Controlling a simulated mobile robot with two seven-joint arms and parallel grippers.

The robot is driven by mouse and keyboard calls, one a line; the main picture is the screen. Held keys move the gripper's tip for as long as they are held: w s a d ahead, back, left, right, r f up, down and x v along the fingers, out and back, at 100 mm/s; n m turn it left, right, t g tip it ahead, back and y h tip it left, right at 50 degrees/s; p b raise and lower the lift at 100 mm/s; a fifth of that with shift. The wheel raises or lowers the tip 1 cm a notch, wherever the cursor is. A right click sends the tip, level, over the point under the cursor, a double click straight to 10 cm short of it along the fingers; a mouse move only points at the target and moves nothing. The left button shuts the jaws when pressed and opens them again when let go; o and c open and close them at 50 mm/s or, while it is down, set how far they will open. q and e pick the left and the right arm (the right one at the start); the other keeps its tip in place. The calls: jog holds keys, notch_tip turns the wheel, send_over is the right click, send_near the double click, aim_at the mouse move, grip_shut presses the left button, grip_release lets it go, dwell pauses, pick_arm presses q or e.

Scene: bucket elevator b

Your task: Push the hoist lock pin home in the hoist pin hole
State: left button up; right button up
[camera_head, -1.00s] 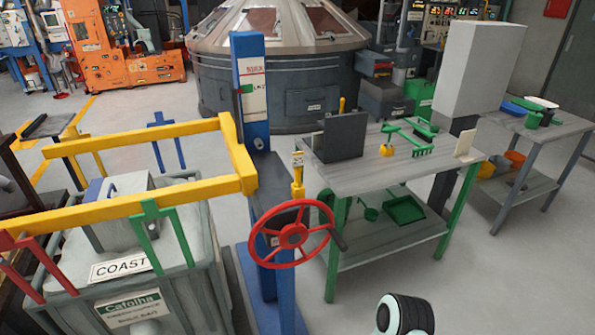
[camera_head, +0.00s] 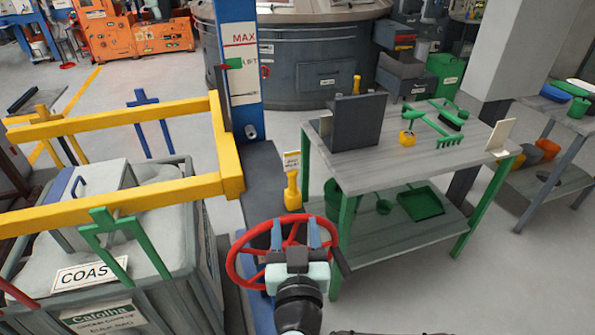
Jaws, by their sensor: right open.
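A yellow pin-like handle (camera_head: 292,190) stands upright beside the blue hoist column (camera_head: 239,75), behind the red handwheel, with a small white label behind it. It looks like the lock pin, but its lower end is hidden. A round grey spot low on the column (camera_head: 251,132) may be the pin hole; I cannot tell for sure. My right gripper (camera_head: 295,236) is open and empty, its two blue fingers pointing away, in front of the red handwheel (camera_head: 240,268) and nearer than the yellow handle. My left gripper is out of view.
A yellow frame (camera_head: 120,205) spans the grey bin (camera_head: 190,300) on the left. A workbench (camera_head: 390,172) with green tools, a dark box (camera_head: 357,125) and another yellow handle (camera_head: 356,84) stands right of the column. Floor is clear at lower right.

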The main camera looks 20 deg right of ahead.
aim_at(293, 177)
jog(key=x, duration=0.6)
jog(key=p+x, duration=0.1)
jog(key=x, duration=0.6)
jog(key=shift+r, duration=0.2)
jog(key=shift+s, duration=0.15)
grip_shut()
